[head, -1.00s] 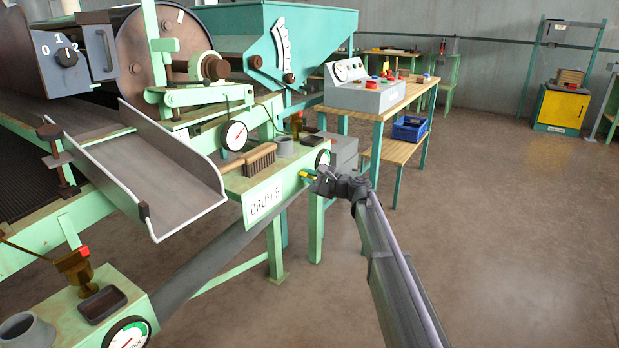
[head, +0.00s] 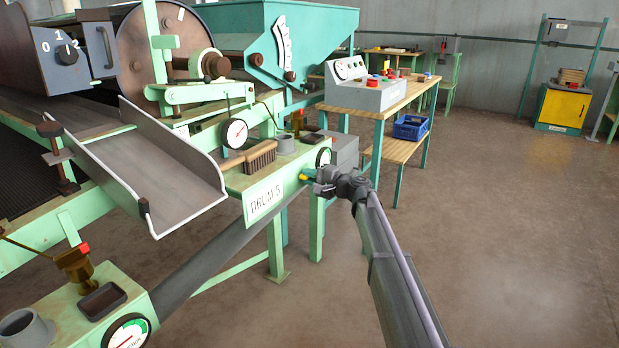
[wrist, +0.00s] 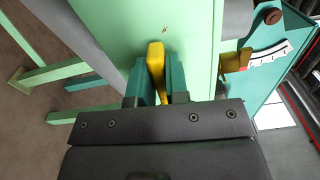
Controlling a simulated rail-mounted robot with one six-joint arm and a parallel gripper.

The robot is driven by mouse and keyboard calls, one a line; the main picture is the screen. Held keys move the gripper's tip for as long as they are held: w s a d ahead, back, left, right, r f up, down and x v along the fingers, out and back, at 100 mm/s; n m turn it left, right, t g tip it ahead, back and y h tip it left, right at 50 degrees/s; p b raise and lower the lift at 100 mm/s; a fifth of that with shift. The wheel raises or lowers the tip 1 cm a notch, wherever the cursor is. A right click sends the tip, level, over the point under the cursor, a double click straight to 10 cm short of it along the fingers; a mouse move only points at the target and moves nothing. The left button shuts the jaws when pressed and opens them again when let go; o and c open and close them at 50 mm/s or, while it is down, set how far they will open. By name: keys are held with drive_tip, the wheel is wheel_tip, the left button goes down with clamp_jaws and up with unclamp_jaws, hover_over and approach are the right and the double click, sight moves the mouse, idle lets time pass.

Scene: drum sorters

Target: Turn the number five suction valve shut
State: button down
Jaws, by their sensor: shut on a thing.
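The number five suction valve shows a yellow lever handle (wrist: 156,62) on the pale green beam that carries the "DRUM 5" label (head: 263,202). In the head view the handle is a small yellow spot (head: 304,177) at the tip of my gripper. My gripper (head: 313,175) is at the front face of the beam, right of the label. In the wrist view its two green fingers (wrist: 156,80) are shut on the handle, one on each side. The valve body behind the handle is hidden.
A round gauge (head: 323,157) sits on the beam's end just above my gripper. A brush (head: 260,157) and a grey cup (head: 285,143) stand on the beam's top. A control desk (head: 365,94) is behind, on a wooden table. Floor at right is clear.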

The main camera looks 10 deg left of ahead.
idle(0.3)
drive_tip(key=c, duration=1.1)
unclamp_jaws()
drive_tip(key=v, duration=1.1)
drive_tip(key=shift+a, duration=0.1)
